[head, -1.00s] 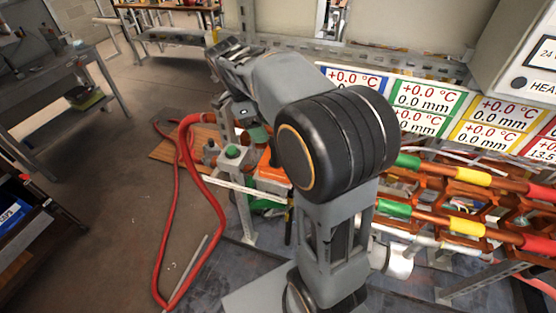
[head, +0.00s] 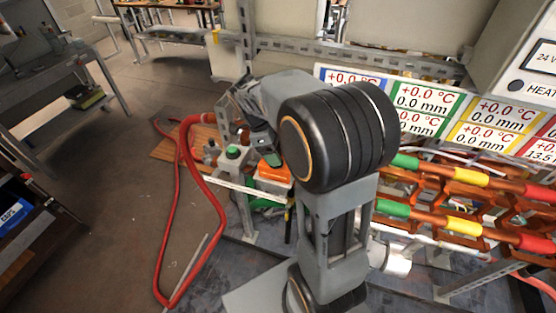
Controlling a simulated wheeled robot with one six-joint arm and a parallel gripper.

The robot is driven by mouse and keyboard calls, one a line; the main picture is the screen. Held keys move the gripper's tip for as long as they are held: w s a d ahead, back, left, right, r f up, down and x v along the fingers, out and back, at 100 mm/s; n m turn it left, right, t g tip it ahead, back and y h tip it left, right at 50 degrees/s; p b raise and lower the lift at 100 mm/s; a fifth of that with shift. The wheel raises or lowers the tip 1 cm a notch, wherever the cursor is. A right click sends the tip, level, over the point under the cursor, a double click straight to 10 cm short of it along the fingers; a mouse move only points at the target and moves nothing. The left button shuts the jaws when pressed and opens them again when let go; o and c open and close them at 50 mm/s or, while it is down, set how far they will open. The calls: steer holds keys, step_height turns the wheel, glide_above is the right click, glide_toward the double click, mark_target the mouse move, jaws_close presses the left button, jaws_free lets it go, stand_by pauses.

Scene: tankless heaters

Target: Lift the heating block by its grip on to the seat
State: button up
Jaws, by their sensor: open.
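My gripper (head: 266,148) hangs at the end of my bent arm, left of the large black joint. It points down above an orange-topped block (head: 273,172) with a pale lower body. The jaws are small and dark here, and my arm hides part of them. I see nothing clearly held in them. I cannot tell whether the orange-topped block is the heating block, and its grip is not clear. The seat cannot be made out; my arm covers part of the rack.
Copper-coloured pipes with green (head: 393,208), yellow and red sleeves run across the rack at right. A display strip (head: 424,95) stands behind them. A red hose (head: 207,190) loops at left beside a post with a green-topped knob (head: 234,152). Open floor lies further left.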

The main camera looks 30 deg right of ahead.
jaws_close()
stand_by(0.6)
